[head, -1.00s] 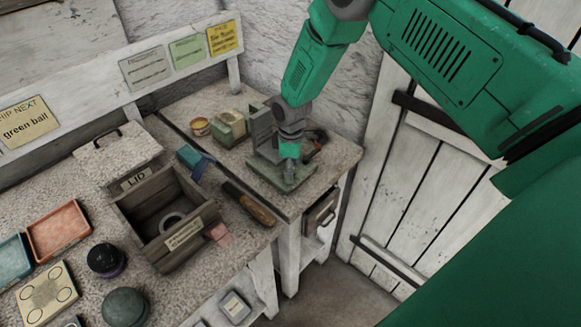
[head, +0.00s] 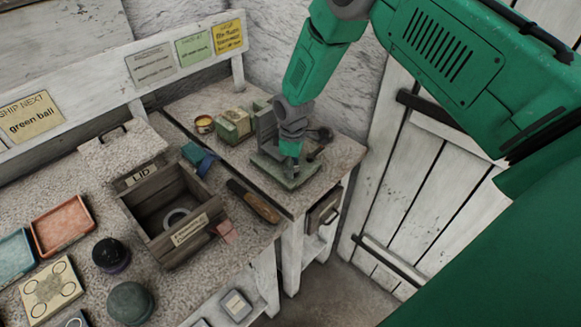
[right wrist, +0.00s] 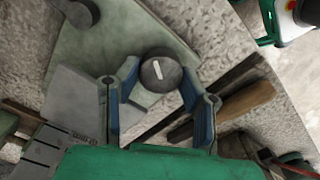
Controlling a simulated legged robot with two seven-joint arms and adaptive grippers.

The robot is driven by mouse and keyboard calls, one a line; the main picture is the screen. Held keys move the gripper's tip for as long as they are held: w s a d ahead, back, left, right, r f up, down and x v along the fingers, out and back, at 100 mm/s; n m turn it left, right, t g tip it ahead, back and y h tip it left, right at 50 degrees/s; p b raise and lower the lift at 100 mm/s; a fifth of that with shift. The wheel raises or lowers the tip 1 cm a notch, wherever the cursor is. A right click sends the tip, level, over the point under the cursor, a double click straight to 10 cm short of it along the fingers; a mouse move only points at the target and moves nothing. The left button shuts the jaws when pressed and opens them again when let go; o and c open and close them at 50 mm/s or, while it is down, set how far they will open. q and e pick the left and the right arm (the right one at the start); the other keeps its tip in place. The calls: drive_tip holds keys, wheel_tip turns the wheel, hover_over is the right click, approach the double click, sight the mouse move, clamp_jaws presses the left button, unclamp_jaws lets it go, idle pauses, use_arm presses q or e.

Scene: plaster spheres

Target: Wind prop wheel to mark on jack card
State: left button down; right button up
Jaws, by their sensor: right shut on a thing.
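The prop wheel is a dark round knob (right wrist: 152,80) with a white line across its top, seen in the right wrist view. It sits on a grey-green metal jack (head: 270,172) on the right-hand bench. My right gripper (head: 290,160) points down over the jack and is shut on the knob; its blue-padded fingers (right wrist: 160,88) stand on either side of it. In the head view the gripper hides the knob. The white line slants slightly. Small cards hang on the back rail: grey (head: 150,64), green (head: 194,47) and yellow (head: 228,36); I cannot tell which is the jack card. My left gripper is not in view.
A wooden box (head: 152,222) with a ring inside stands left of the jack. A wooden-handled tool (head: 254,201) lies between them. A dark ball-ended part (head: 326,134) and a green box (head: 236,122) are near the jack. A white door (head: 420,190) is at right.

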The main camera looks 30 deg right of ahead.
drive_tip(key=m, duration=0.1)
drive_tip(key=m+b, duration=0.1)
drive_tip(key=m, duration=0.3)
drive_tip(key=shift+s+d+f, duration=0.2)
drive_tip(key=shift+s+f, duration=0.05)
drive_tip(key=shift+s, duration=0.05)
drive_tip(key=m+b, duration=0.1)
drive_tip(key=m, duration=0.4)
drive_tip(key=shift+s+m, duration=0.1)
drive_tip(key=shift+m, duration=0.3)
drive_tip(key=shift+a, duration=0.1)
drive_tip(key=o, duration=1.1)
drive_tip(key=shift+o, duration=0.2)
drive_tip(key=shift+r, duration=0.1)
